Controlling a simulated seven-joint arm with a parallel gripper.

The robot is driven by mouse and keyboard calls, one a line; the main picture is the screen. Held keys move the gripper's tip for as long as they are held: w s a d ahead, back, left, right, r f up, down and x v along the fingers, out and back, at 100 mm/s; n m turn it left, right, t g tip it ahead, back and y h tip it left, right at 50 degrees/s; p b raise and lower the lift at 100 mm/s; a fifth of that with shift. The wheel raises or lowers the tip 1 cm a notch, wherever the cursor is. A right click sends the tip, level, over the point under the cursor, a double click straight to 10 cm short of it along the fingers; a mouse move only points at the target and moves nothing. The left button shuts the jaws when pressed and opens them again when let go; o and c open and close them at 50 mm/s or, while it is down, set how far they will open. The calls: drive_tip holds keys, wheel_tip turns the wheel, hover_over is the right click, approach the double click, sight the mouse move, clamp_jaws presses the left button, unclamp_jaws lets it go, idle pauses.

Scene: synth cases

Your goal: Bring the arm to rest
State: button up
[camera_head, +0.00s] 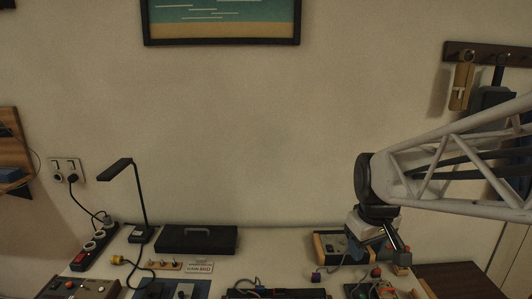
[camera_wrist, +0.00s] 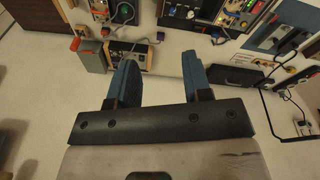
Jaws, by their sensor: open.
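My gripper (camera_wrist: 160,78) shows in the wrist view as two blue-grey fingers held apart, with only bare pale surface visible between them. In the head view my gripper (camera_head: 384,240) hangs at the end of my pale lattice arm, which comes in from the right. It is over the right part of the workbench, in front of the wall. Its fingertips are small and partly hidden there, and I cannot tell its exact height above the bench.
A wooden-sided device (camera_head: 328,246) stands below and beside my gripper. A black case (camera_head: 198,239), a desk lamp (camera_head: 140,200) and a power strip (camera_head: 94,246) are further left. Small devices line the bench front. Tools hang from a wall rack (camera_head: 480,52) above my arm.

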drive_tip(key=s+a+f+m, duration=0.1)
drive_tip(key=s+m, duration=0.3)
drive_tip(key=s, duration=1.1)
drive_tip(key=shift+s+a+f+t, duration=0.15)
drive_tip(key=shift+s+a+t, duration=0.15)
drive_tip(key=shift+a, duration=0.6)
drive_tip(key=shift+w, duration=0.1)
idle(0.9)
